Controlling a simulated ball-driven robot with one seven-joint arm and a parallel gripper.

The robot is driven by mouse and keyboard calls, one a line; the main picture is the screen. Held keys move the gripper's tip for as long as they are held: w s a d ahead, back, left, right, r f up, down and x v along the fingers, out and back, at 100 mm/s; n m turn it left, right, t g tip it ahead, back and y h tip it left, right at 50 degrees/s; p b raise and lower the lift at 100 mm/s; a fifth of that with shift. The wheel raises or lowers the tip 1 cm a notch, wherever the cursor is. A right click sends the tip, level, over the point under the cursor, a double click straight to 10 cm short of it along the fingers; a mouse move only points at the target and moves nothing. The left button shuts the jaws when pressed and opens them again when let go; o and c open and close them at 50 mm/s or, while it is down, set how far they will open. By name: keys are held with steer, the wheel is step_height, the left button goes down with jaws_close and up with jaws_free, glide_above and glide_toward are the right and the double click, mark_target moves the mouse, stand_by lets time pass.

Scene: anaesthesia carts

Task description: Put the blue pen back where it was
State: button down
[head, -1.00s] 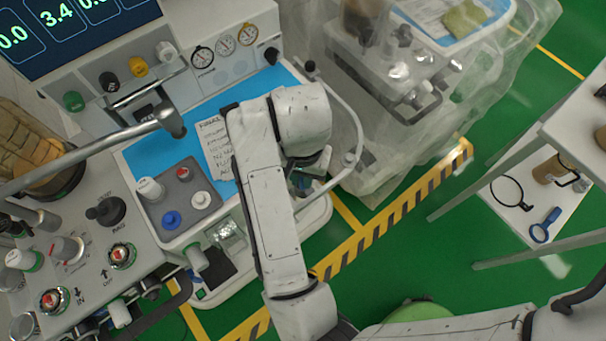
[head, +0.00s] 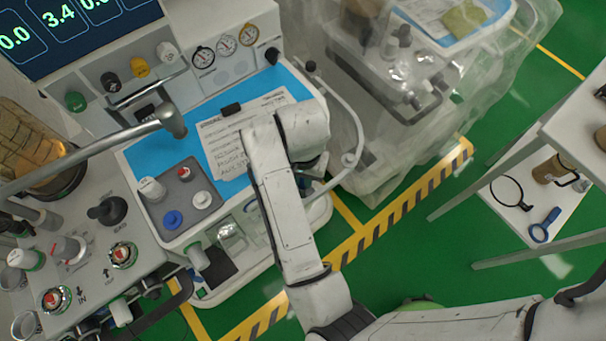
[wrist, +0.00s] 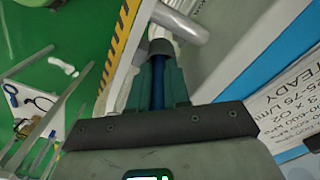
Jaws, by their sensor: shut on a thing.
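In the wrist view my gripper (wrist: 157,82) is shut on the blue pen (wrist: 157,88). Only a narrow blue strip of the pen shows between the two greenish fingers. A dark grey round piece (wrist: 160,48) lies just beyond the fingertips, beside a pale rail. I cannot tell whether the pen touches it. In the head view my arm hides most of the gripper and the pen, at the right edge of the cart's blue worktop (head: 275,82).
A written sheet (head: 225,150) with a black clip (head: 231,109) lies on the worktop. A curved white rail (head: 352,120) borders the cart's right side. A plastic-covered cart (head: 400,90) stands beyond it. A white shelf (head: 540,205) holds magnifiers at right.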

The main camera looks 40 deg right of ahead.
steer(key=c, duration=1.4)
jaws_free()
step_height(320, 180, up, 11)
steer(key=shift+f+p, duration=0.1)
steer(key=shift+p, duration=1)
steer(key=shift+r, duration=0.7)
steer(key=shift+d, duration=0.1)
